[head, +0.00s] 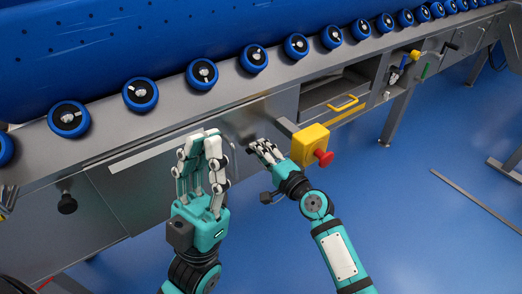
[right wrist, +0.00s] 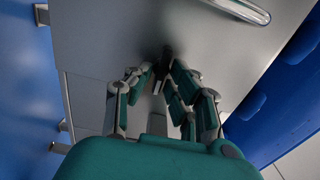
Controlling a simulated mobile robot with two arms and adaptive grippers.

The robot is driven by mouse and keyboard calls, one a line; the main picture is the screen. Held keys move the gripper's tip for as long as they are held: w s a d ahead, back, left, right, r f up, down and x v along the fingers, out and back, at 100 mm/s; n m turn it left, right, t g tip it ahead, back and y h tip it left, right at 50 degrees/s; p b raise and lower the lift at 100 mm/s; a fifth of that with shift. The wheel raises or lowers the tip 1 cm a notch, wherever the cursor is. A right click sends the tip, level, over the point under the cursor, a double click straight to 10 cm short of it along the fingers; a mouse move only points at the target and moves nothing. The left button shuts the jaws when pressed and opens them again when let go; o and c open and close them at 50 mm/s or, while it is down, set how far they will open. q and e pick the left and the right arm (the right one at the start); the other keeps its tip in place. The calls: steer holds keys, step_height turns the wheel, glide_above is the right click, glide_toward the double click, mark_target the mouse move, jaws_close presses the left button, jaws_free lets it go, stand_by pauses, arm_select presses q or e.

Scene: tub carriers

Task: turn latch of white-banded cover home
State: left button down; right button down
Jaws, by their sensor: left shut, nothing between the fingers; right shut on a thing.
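The cover is a grey metal panel on the machine's front with a white band (head: 150,154) along its upper part. My right gripper (head: 264,150) is at the panel's right part. In the right wrist view its fingers are closed around a dark latch knob (right wrist: 166,58) standing on the bare metal; the fingers partly hide it, and its turn angle cannot be told. My left gripper (head: 203,138) is shut and empty, fingers up, in front of the band's right end.
A yellow box with a red button (head: 323,158) stands out just right of my right gripper. A dark knob (head: 67,203) sits on the left panel. An open recess with a yellow handle (head: 343,103) lies further right. Blue rollers (head: 203,74) line the ledge above. The blue floor is mostly clear.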

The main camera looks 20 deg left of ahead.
stand_by(0.5)
steer(key=c, duration=1.3)
jaws_free()
steer(key=v, duration=1.2)
steer(key=shift+s, duration=0.1)
